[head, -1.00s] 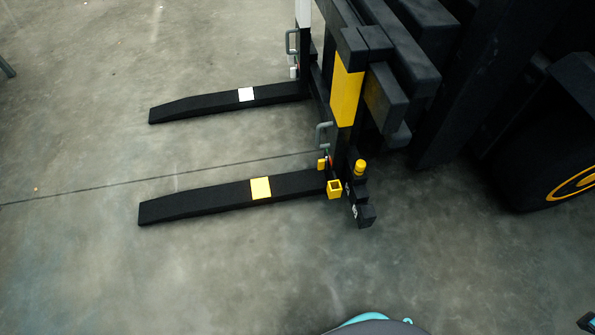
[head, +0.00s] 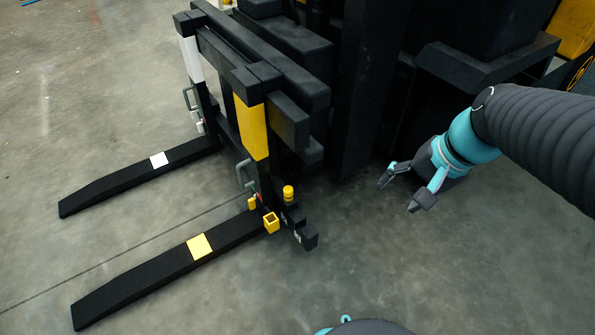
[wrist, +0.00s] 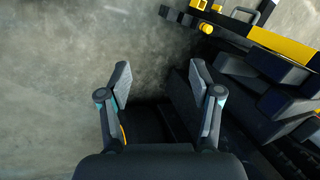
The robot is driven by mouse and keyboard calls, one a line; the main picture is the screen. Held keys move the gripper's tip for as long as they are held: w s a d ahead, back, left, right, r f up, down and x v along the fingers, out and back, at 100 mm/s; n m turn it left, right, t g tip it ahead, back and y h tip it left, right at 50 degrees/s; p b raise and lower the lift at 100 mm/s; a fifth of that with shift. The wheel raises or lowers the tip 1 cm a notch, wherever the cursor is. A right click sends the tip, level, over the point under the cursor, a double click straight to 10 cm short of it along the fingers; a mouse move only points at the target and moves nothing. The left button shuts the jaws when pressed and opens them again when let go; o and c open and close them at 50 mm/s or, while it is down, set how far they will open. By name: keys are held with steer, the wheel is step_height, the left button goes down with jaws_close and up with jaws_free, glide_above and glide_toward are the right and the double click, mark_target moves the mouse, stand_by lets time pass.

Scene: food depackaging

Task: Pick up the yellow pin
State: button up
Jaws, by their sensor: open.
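A yellow pin (head: 288,193) with a rounded top stands upright on a black bracket at the near end of the forklift carriage. It also shows in the wrist view (wrist: 206,28), near the top, to the right of the fingers. A yellow square socket (head: 271,222) sits beside it on the near fork, and a smaller yellow piece (head: 252,203) is just to the left. My gripper (head: 400,193) is open and empty, to the right of the pin and apart from it. Both fingers show spread in the wrist view (wrist: 160,70).
The black forklift carriage (head: 285,125) and mast (head: 362,90) stand left of and behind my gripper. Two black forks, the near one (head: 150,274) with a yellow patch, reach left. Grey floor (head: 450,275) is clear in front.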

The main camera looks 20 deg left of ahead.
steer(key=w+a+f+m+g+y+b, duration=0.3)
steer(key=w+a+f+m+y, duration=0.25)
steer(key=w+a+f, duration=0.6)
steer(key=m+y+b, duration=0.2)
steer(key=m+y, duration=0.3)
steer(key=m, duration=0.3)
glide_toward(288, 191)
steer(key=x, duration=0.3)
steer(key=f+x, duration=0.1)
steer(key=x, duration=0.3)
steer(key=w+b+x, duration=0.1)
steer(key=x, duration=0.2)
steer(key=shift+a+f, duration=0.15)
steer(key=shift+f, duration=0.15)
jaws_close()
